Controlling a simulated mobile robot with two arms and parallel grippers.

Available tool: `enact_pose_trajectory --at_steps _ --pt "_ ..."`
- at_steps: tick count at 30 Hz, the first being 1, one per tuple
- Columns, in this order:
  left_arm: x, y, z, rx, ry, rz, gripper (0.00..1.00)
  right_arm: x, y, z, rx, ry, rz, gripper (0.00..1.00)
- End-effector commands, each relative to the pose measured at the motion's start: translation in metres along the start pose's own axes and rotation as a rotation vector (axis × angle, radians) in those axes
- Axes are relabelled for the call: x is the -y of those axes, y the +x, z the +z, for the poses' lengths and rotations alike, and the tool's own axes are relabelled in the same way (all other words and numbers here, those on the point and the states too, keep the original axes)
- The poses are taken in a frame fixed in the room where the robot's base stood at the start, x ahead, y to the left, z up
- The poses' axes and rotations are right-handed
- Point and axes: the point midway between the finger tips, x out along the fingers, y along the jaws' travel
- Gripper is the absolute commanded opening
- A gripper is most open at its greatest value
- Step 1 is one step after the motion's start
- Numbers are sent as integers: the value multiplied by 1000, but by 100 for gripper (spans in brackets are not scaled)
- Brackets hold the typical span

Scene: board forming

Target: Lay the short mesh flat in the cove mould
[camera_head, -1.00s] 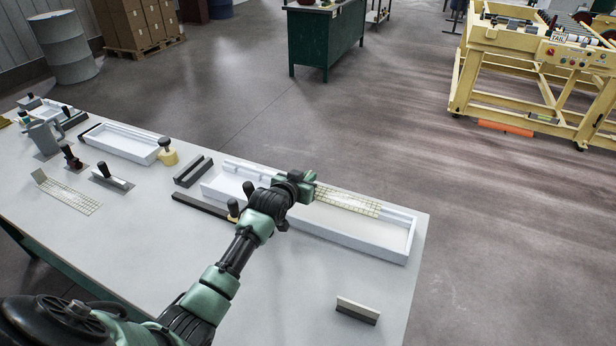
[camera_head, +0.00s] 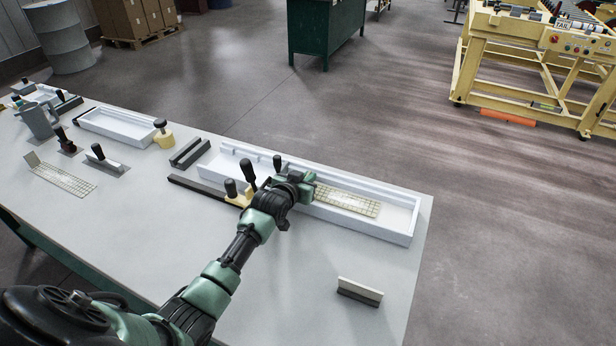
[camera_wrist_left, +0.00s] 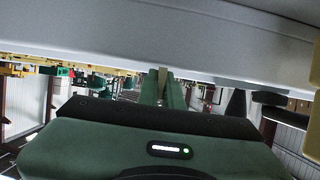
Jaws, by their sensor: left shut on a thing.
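My left gripper (camera_head: 307,187) is shut on the left end of the pale yellow grid mesh (camera_head: 348,202). The mesh stretches right from the jaws, roughly level, inside the outline of the long white mould (camera_head: 365,229). I cannot tell whether it touches the mould's floor. My wrist and gripper hide the held end and part of the mould's middle. In the left wrist view a thin strip of mesh (camera_wrist_left: 162,78) shows between the fingers, with a white mould wall close above. My right gripper is not in view.
Another mesh (camera_head: 62,180) with an upturned end lies on the table at left. Black-handled tools (camera_head: 240,190) stand by the mould's left front. A dark bar (camera_head: 197,191) lies beside them. A small block (camera_head: 360,291) stands at front right. A smaller white tray (camera_head: 115,128) is farther back.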

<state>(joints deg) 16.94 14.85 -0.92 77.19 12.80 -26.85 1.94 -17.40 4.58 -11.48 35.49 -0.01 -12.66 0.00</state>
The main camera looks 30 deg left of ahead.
Motion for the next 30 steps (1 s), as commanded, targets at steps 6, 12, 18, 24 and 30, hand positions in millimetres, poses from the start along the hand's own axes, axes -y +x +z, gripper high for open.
enact_pose_trajectory --at_steps 6,12,18,24,30 --pt "0 0 0 -1 0 0 0 -2 0 -2 -2 0 2 36" --pt "0 0 1 0 0 0 0 -2 1 -2 -3 0 3 36" --pt "0 2 4 -1 0 0 0 -2 3 -3 -5 0 3 36" --pt "0 2 5 -1 0 0 32 -2 3 -3 -5 1 3 36" --pt "0 2 5 0 0 0 32 -2 3 -3 -6 0 3 36"
